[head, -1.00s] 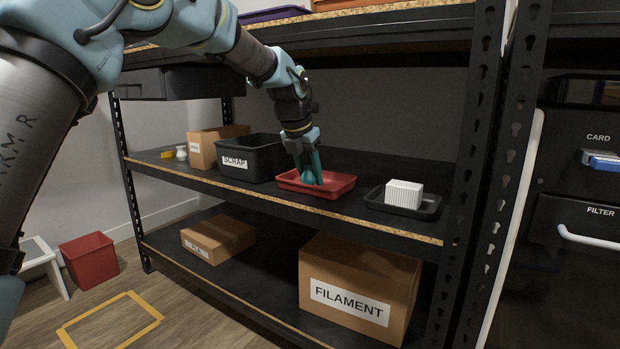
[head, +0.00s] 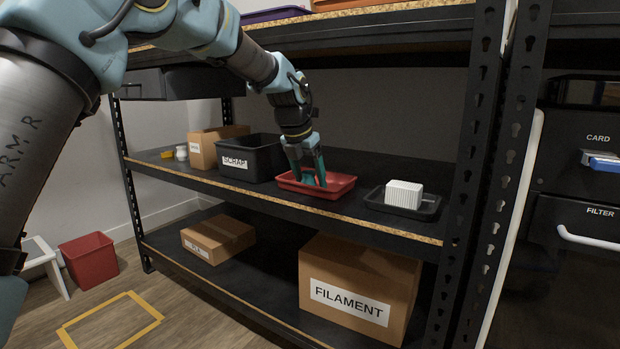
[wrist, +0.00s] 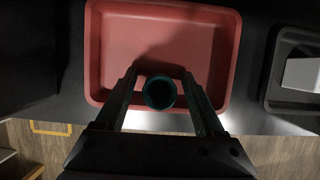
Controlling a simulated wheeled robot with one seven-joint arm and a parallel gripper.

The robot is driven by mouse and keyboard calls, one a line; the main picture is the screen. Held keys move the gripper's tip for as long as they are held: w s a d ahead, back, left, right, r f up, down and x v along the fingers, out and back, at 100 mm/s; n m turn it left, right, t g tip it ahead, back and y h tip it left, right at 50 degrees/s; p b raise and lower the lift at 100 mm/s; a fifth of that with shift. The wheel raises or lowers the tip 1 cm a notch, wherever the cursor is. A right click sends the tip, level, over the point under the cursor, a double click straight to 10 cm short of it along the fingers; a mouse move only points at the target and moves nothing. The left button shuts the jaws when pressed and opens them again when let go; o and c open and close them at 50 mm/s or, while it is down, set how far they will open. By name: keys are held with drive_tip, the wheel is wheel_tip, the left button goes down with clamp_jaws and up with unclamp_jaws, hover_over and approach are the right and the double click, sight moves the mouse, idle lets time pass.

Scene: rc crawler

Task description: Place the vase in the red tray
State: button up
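The teal vase (head: 308,179) stands in the red tray (head: 341,188) on the middle shelf. In the wrist view the vase (wrist: 159,92) shows its round dark mouth near the front edge of the red tray (wrist: 165,20). My gripper (head: 308,170) is over the tray with its fingers on either side of the vase. In the wrist view the fingers of my gripper (wrist: 160,76) are spread, with a narrow gap on each side of the vase. The fingers hide part of the vase in the head view.
A black SCRAP bin (head: 250,158) stands left of the red tray. A black tray (head: 429,210) with a white ribbed block (head: 404,194) is to the right. Bare shelf lies behind the red tray.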

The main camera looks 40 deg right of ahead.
drive_tip(key=shift+r, duration=0.1)
drive_tip(key=shift+r, duration=0.3)
drive_tip(key=shift+d+p+v, duration=0.25)
drive_tip(key=shift+p+v, duration=0.6)
drive_tip(key=shift+v, duration=0.35)
drive_tip(key=s+a+p, duration=0.1)
drive_tip(key=s+a, duration=0.2)
drive_tip(key=a, duration=0.8)
drive_tip(key=shift+a+f+p, duration=0.3)
drive_tip(key=shift+f+p, duration=0.05)
